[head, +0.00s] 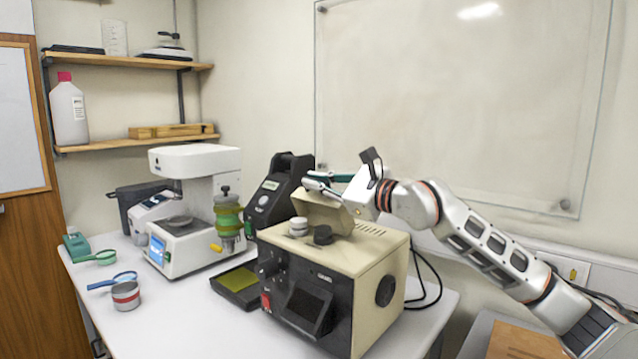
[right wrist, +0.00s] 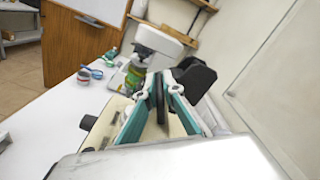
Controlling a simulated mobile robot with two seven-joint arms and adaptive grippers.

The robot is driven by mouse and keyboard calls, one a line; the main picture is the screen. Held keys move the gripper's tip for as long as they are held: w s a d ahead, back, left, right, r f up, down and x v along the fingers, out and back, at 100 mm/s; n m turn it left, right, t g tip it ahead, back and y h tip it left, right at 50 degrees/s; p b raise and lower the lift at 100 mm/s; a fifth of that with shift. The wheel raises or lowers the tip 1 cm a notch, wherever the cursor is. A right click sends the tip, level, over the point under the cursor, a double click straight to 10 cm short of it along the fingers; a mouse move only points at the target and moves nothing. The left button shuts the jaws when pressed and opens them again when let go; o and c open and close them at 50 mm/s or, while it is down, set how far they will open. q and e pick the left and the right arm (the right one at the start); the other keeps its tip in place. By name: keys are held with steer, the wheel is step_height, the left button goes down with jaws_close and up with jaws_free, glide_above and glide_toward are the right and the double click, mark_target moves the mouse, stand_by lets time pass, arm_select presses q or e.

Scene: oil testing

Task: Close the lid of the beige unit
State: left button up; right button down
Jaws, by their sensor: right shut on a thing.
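The beige unit (head: 378,252) stands at the front right of the white table, its dark panel facing the front left. Its lid (head: 318,211) is raised and tilted back over the top opening. A white cap (head: 298,227) and a black cap (head: 323,235) stand on the top in front of the lid. My right gripper (head: 312,182) is at the lid's upper edge and shut on it. In the right wrist view its teal fingers (right wrist: 160,80) have a thin dark edge between them. The fingers partly hide the unit there. My left gripper is not in view.
A black device (head: 275,192) stands close behind the unit. A white instrument (head: 195,200) with a green-yellow cylinder (head: 228,215) stands further left. A shallow black tray (head: 238,287) lies beside the unit. A tin (head: 126,295) and magnifiers lie at the left, with bare table between.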

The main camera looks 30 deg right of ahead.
stand_by(0.3)
steer(key=c, duration=2.2)
jaws_free()
steer(key=shift+v, duration=6.05)
